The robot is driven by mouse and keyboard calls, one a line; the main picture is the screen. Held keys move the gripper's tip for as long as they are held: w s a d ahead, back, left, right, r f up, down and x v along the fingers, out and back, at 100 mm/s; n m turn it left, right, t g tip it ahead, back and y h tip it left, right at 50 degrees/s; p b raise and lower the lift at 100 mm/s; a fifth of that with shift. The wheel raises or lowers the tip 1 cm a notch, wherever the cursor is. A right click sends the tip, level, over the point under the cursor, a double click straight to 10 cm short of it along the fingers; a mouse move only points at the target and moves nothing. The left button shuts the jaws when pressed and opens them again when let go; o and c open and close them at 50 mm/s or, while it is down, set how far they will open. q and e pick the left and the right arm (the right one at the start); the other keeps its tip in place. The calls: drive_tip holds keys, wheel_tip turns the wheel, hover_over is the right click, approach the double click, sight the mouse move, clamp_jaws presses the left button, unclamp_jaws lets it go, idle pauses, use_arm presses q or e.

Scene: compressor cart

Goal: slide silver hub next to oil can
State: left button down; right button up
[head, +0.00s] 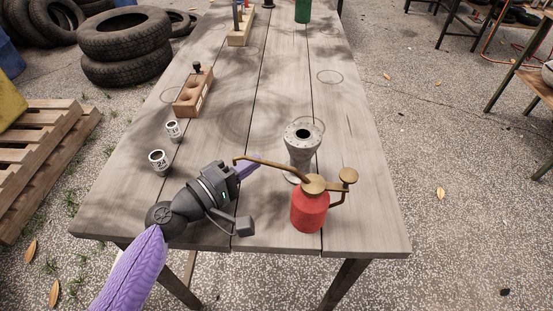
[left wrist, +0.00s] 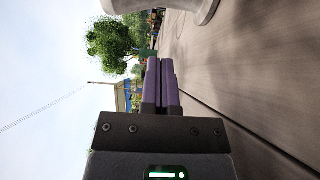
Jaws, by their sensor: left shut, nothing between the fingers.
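The silver hub (head: 301,148) stands upright on the wooden table, a grey flanged piece with a dark hole in its top. The red oil can (head: 309,208) with brass spout and handle stands close in front of it, near the table's front edge. Its spout reaches left, across the view of my gripper. My left gripper (head: 250,170) is shut and empty, low over the table, left of the hub and apart from it. In the left wrist view, the closed purple fingers (left wrist: 160,82) show, with the hub's pale base (left wrist: 165,5) at the top edge. My right gripper is not in view.
Two small labelled cups (head: 159,162) stand at the left of the table (head: 365,215). Another wooden holder (head: 241,28) and a green object (head: 303,10) are at the far end. The table's right side is clear.

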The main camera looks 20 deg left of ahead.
sight(292, 161)
use_arm(q)
drive_tip(key=d, duration=0.1)
drive_tip(key=w+d, duration=0.1)
drive_tip(key=w+d+p, duration=0.1)
drive_tip(key=shift+d+r, duration=0.1)
drive_tip(key=shift+d, duration=0.6)
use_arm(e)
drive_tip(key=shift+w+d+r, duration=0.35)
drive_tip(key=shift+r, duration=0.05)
use_arm(q)
drive_tip(key=shift+w+d, duration=0.1)
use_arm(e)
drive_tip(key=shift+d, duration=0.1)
use_arm(q)
drive_tip(key=shift+w+d, duration=0.25)
drive_tip(key=shift+d, duration=0.65)
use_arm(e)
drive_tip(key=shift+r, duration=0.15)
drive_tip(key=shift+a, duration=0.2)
